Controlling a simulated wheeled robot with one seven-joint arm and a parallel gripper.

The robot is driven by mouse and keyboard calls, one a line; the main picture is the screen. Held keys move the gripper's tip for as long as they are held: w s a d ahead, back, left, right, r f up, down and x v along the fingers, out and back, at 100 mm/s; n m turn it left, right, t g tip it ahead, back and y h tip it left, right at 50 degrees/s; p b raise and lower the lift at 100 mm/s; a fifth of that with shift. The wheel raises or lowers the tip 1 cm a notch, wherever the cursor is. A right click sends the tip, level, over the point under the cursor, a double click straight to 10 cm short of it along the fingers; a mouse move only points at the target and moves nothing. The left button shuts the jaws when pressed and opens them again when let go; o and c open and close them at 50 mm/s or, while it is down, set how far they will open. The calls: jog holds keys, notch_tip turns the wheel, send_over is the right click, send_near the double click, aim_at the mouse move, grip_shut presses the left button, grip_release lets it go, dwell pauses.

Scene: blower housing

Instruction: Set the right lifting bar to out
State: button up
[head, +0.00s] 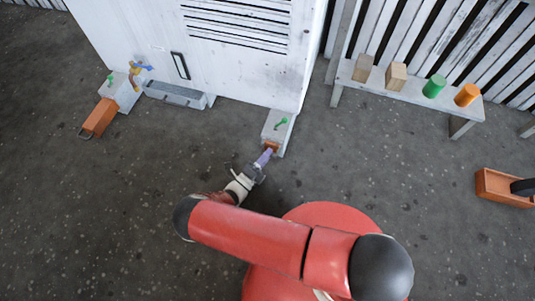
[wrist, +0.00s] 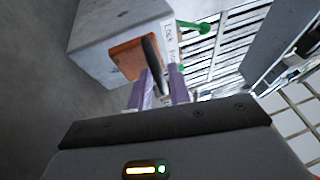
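The right lifting bar (head: 271,146) is orange and only a short end shows at the front of its grey housing (head: 275,126). In the wrist view the orange bar (wrist: 128,58) sits in the grey housing (wrist: 105,35), with a thin dark handle (wrist: 152,60) at its end. My gripper (head: 265,157) is at this end. Its purple fingers (wrist: 163,80) stand close together on both sides of the handle, and appear shut on it. A green lock lever (head: 281,123) is on the housing; it also shows in the wrist view (wrist: 190,27) beside a label partly reading "Lock".
The left lifting bar (head: 98,117) extends far out of its housing. The white blower housing (head: 230,60) stands behind. A bench (head: 410,90) with blocks and cylinders is at right. An orange tray (head: 495,187) lies at far right. Floor between the bars is clear.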

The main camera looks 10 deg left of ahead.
jog(key=shift+w+d+r, duration=0.1)
jog(key=shift+w+d, duration=0.1)
jog(key=shift+w, duration=0.1)
jog(key=shift+c, duration=0.5)
grip_shut()
jog(key=s+b, duration=0.1)
jog(key=s, duration=0.4)
jog(key=s+a+b, duration=0.1)
jog(key=s, duration=0.4)
jog(key=s+b, duration=0.1)
jog(key=s, duration=0.4)
jog(key=shift+s+a, duration=0.15)
jog(key=shift+s, duration=0.1)
jog(key=shift+o, duration=0.5)
grip_release()
